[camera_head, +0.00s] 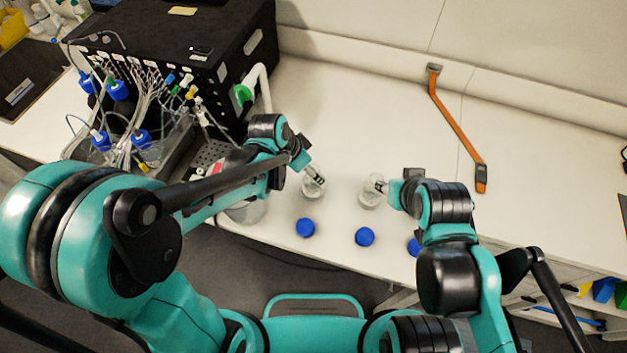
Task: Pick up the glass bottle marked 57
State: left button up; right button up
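Two clear glass bottles stand on the white bench between my arms, a left one (311,188) and a right one (370,196). No number can be read on either, so I cannot tell which is marked 57. My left gripper (315,174) reaches in from the left at the top of the left bottle. My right gripper (385,187) is at the upper right side of the right bottle. The fingers are small and partly hidden, so I cannot tell whether either gripper is open or holds its bottle.
A black instrument (190,45) with tubing stands at the left. An orange-handled tool (458,128) lies behind.

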aim_at(313, 181)
pick_arm(q)
jog(key=x, duration=0.4)
jog(key=shift+r+b, duration=0.1)
jog(key=shift+b, duration=0.25)
grip_shut()
jog(key=shift+r, duration=0.15)
